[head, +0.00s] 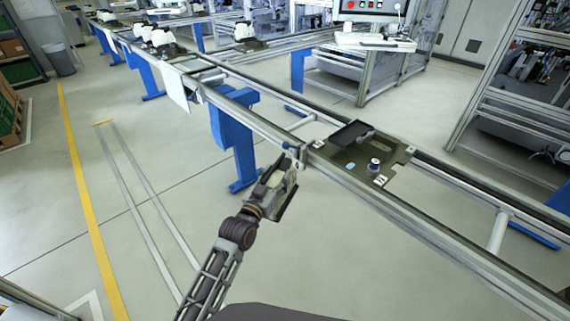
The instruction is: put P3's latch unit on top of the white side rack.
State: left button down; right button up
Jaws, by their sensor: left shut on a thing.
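My left gripper (287,181) is at the near side of the conveyor, beside the rail and left of a dark pallet (398,163). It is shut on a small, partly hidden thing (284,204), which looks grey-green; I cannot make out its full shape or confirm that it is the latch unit. The pallet lies on the rails and carries a dark tray, a white and blue round part (374,165) and small pale pieces. I cannot read a P3 mark. A white panel (176,87) at the conveyor's near side, farther left, may be the white side rack. My right gripper is out of view.
The conveyor rail (440,222) runs from the far left to the near right on blue legs (232,138). More pallets with white parts stand far up the line. A control station (366,42) stands behind the line.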

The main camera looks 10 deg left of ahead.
pick_arm(q)
jog(key=s+a+f+n+y, duration=0.2)
jog(key=s+a+f+y, duration=0.2)
jog(key=s+a+f, duration=0.3)
jog(key=s+f, duration=0.3)
jog(key=shift+a+f+n+t, duration=0.15)
jog(key=shift+a+n+t, duration=0.15)
jog(key=shift+a+n, duration=0.1)
jog(key=shift+d, duration=0.15)
